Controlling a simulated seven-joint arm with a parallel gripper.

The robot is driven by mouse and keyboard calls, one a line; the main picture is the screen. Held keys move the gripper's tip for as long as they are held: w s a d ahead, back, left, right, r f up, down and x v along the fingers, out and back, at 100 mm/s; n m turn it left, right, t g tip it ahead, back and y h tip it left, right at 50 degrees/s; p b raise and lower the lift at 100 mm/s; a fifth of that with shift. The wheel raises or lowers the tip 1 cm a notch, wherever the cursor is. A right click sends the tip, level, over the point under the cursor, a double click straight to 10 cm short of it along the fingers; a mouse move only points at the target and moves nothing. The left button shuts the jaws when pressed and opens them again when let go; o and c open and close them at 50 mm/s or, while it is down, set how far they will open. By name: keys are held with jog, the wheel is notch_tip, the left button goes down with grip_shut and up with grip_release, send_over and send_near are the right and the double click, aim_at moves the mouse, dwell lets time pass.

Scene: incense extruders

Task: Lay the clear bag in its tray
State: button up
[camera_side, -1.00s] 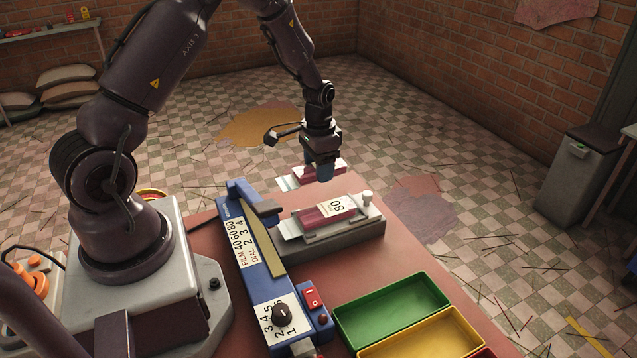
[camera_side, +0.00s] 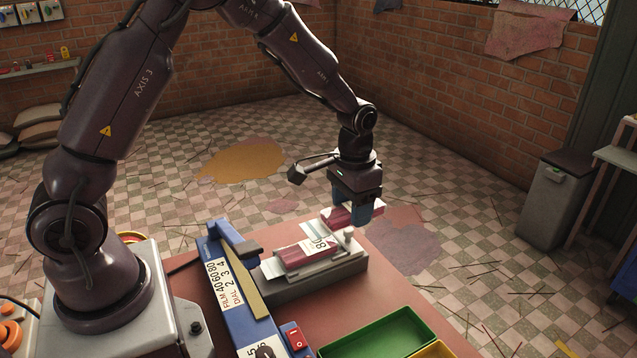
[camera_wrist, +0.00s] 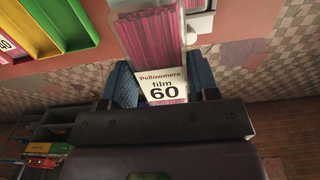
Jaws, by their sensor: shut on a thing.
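My gripper (camera_side: 357,212) has blue fingers shut on a clear bag of pink sticks (camera_wrist: 152,40). The bag's white label reads "Pellowmere film 60" in the wrist view. In the side view the held bag (camera_side: 340,217) hangs just behind the right end of a grey stand, above or beyond the table edge; its exact height is unclear. Another bag of pink sticks, labelled 80 (camera_side: 300,252), lies on the grey stand (camera_side: 318,278). A green tray (camera_side: 385,335) and a yellow tray (camera_side: 436,349) are at the front; both are cut off by the frame.
A blue sealer (camera_side: 235,282) with a raised arm stands left of the stand. The wrist view shows the green tray (camera_wrist: 70,22), yellow tray (camera_wrist: 32,28) and part of a red tray, with a label reading 60 (camera_wrist: 6,43) at the left edge. Red table top (camera_side: 385,283) is bare right of the stand.

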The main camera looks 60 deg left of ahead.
jog(key=s+d, duration=0.2)
jog(key=d, duration=0.7)
jog(key=s+d, duration=0.2)
jog(key=d, duration=0.7)
send_near(384, 349)
jog(key=shift+f, duration=3.3)
jog(key=o, duration=0.9)
